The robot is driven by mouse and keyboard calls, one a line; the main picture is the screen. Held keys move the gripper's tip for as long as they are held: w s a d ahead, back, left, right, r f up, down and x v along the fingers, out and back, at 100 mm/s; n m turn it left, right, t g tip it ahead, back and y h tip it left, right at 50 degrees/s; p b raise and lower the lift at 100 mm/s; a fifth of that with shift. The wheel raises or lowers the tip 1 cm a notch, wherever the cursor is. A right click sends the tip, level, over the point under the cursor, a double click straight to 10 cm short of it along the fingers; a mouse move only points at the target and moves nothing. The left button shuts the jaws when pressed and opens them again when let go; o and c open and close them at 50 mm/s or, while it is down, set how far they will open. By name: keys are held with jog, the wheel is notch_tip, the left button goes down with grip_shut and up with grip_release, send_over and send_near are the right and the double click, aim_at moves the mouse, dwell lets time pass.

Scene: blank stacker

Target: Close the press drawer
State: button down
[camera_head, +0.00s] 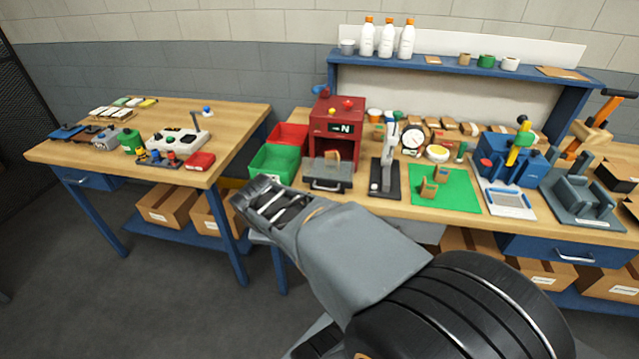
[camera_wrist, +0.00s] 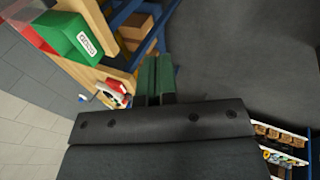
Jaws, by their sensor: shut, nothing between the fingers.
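The red press (camera_head: 335,125) stands on the workbench, left of its middle, with an "N" on its dark display. Its grey drawer (camera_head: 328,173) sticks out at the front, with a handle on its front face. A small tan block (camera_head: 332,156) shows at the drawer. My gripper (camera_head: 243,194) is in front of the bench edge, left of and nearer than the drawer, apart from it. In the wrist view, its two fingers (camera_wrist: 155,78) are together and empty. The press and drawer cannot be made out in the wrist view.
A green bin (camera_head: 272,164) and red bin (camera_head: 287,136) stand left of the press; the green bin also shows in the wrist view (camera_wrist: 70,38). A black-based tester (camera_head: 386,180) stands close right of the drawer. Open floor (camera_head: 190,290) lies left of my arm.

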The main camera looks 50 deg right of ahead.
jog(key=w+d+n+h+p, duration=0.1)
jog(key=d+n+h+p, duration=0.2)
jog(key=d+n, duration=1.3)
jog(key=w+d+r+b+x, duration=0.1)
jog(key=d+b+x, duration=0.1)
jog(key=x, duration=1.1)
jog(key=shift+r+n+b, duration=0.3)
jog(key=shift+r+b, duration=0.05)
jog(key=shift+b, duration=0.45)
jog(key=shift+w, duration=0.25)
